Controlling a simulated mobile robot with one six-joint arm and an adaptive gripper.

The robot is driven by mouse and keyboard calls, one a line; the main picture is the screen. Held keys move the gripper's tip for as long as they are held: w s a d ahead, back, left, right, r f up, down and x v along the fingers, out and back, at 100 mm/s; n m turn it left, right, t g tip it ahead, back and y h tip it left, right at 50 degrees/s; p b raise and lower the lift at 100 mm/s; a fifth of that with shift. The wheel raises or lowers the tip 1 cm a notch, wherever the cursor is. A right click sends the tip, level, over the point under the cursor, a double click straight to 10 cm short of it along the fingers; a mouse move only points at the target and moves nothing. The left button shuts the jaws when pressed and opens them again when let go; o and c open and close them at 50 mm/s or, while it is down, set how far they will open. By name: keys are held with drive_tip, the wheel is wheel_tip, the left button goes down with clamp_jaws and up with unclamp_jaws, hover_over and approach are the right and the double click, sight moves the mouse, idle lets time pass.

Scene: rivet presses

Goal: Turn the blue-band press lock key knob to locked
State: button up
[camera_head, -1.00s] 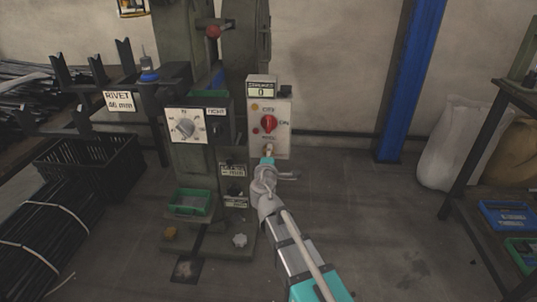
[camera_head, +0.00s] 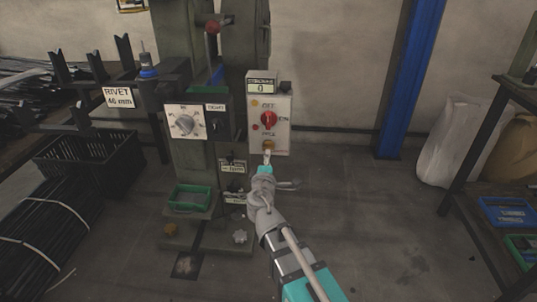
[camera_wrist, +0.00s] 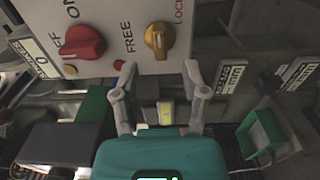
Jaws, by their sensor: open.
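The lock key knob (camera_wrist: 158,40) is yellow-orange with a raised grip, low on the press's light control box (camera_head: 284,140). In the wrist view it lies between the words FREE and LOCKED, the latter cut off by the frame edge. I cannot tell for sure which word it points to. It also shows small in the head view (camera_head: 268,146). My gripper (camera_wrist: 160,70) is open and empty, its two fingertips apart just short of the knob. In the head view my gripper (camera_head: 267,158) is just below the knob.
A red rotary knob (camera_wrist: 82,44) sits beside the lock knob, above it in the head view (camera_head: 268,120). A white-faced dial (camera_head: 185,123) is left of the box. A green tray (camera_head: 190,197) stands below. Floor right of the press is clear up to the blue post (camera_head: 408,80).

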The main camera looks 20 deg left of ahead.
drive_tip(key=v, duration=0.6)
drive_tip(key=shift+s, duration=0.1)
idle(0.4)
drive_tip(key=w+d+f+m+g+h+p, duration=0.2)
drive_tip(key=w+d+m+g+h, duration=0.3)
drive_tip(key=d, duration=0.6)
drive_tip(key=w+d+f+m+h+p, duration=0.15)
drive_tip(key=d+m+h, duration=0.35)
drive_tip(key=d, duration=0.6)
drive_tip(key=s+d+f+m+g+y+p, duration=0.3)
drive_tip(key=s+d+m+g, duration=0.25)
drive_tip(key=d, duration=0.35)
drive_tip(key=s+d+f+m+g+y+p, duration=0.25)
drive_tip(key=s+d+m+g, duration=0.35)
drive_tip(key=d, duration=0.3)
wheel_tip(320, 180, up, 38)
drive_tip(key=p, duration=3.8)
drive_tip(key=shift+w+n+g+p, duration=0.15)
drive_tip(key=shift+n+g+p, duration=0.15)
drive_tip(key=shift+n+g, duration=0.15)
drive_tip(key=shift+a, duration=0.2)
